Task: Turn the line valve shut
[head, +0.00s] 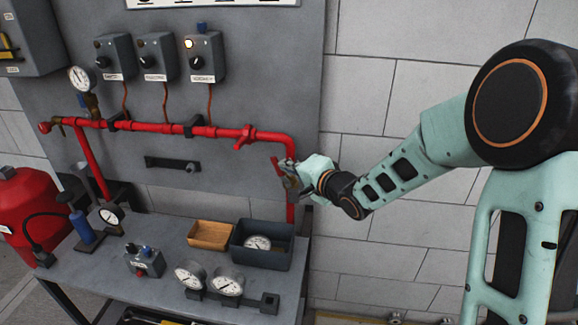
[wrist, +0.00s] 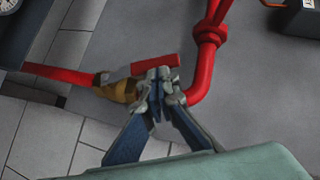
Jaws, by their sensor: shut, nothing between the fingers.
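The line valve has a brass body (wrist: 118,90) on the red pipe and a red lever (wrist: 155,63). In the wrist view the lever lies at a small angle to the pipe run. In the head view part of the lever (head: 275,164) shows beside the downpipe, and my gripper hides most of the valve body.
The red pipe (head: 170,129) runs along the panel and bends down beside my gripper. Below stands a bench (head: 175,255) with a dark bin (head: 288,246), a wooden tray (head: 209,235) and several gauges. Bare block wall (head: 400,230) lies to the right.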

